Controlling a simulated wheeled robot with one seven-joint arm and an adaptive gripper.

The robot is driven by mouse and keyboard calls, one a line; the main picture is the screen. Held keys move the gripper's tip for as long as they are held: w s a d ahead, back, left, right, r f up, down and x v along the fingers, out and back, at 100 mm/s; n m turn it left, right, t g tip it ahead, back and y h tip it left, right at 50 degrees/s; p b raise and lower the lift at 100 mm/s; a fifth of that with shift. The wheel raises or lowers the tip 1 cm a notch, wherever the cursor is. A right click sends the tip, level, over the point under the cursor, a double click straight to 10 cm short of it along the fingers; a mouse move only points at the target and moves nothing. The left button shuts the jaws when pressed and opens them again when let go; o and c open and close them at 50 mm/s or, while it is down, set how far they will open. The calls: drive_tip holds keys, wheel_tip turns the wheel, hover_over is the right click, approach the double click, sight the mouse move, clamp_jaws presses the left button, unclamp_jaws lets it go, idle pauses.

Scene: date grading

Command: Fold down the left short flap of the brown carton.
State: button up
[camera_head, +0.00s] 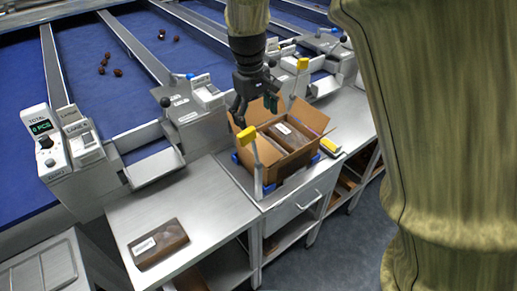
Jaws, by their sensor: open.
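The brown carton (285,163) stands open on the metal bench right of the picture's centre. Its flaps stand up or splay outward, and a right flap (311,116) shows clearly. The left flap (236,124) is raised near a gripper finger and partly hidden. My gripper (256,106) points down over the carton's back left side, with its dark fingers spread apart and nothing seen between them. I cannot tell whether a finger touches the flap. Inside the carton lie dark brown packs (292,137), one with a white label.
A yellow-topped post (248,136) stands close in front of the carton's left side. A yellow and white tool (331,147) lies to its right. A labelled brown pack (157,243) lies on the left bench (205,212), which is otherwise clear. Blue sorting lanes (105,40) with dates lie behind.

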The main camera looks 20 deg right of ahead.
sight(259, 147)
drive_tip(key=shift+w+d+f+p, duration=0.15)
drive_tip(key=shift+f+p, duration=0.25)
drive_tip(key=shift+f, duration=1.45)
drive_tip(key=shift+s+d+f+p, duration=0.15)
drive_tip(key=shift+f+p, duration=0.3)
drive_tip(key=shift+f, duration=1.35)
drive_tip(key=shift+w+d+f+p, duration=0.15)
drive_tip(key=shift+f+p, duration=0.25)
drive_tip(key=shift+f, duration=1.45)
